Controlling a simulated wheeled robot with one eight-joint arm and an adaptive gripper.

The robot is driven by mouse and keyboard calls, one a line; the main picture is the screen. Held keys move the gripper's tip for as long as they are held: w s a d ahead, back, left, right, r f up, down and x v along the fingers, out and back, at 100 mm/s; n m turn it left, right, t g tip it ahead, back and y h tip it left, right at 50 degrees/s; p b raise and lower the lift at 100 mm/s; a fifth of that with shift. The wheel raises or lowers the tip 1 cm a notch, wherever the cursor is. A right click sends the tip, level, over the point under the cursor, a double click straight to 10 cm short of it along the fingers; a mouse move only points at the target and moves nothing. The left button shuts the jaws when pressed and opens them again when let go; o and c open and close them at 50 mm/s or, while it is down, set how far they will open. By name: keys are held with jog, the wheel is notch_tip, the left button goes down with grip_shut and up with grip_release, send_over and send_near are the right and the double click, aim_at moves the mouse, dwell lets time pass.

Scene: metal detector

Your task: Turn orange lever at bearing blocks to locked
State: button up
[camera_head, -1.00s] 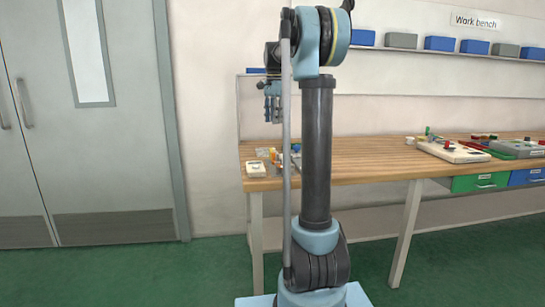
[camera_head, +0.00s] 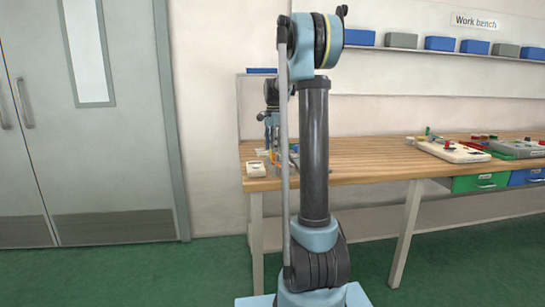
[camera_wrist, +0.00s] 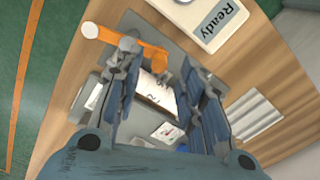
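The orange lever (camera_wrist: 98,32) lies at the top left of the wrist view. It has a rounded end at the left, and its bar runs right past my left fingertip. My gripper (camera_wrist: 160,60) is open, its two blue-grey fingers apart on either side of the bar's right part and a grey plate with a white label (camera_wrist: 157,90). The left fingertip covers part of the bar; contact cannot be told. In the head view my gripper (camera_head: 272,137) is low over the bench's left end, partly hidden by my arm. The bearing blocks are not clear there.
A white box marked Ready (camera_wrist: 212,22) stands beside the lever's plate; it also shows on the wooden bench (camera_head: 380,160) in the head view (camera_head: 256,169). A striped light plate (camera_wrist: 252,115) lies right of my fingers. Other panels (camera_head: 455,151) are far right.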

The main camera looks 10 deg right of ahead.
jog(key=shift+f, duration=2.15)
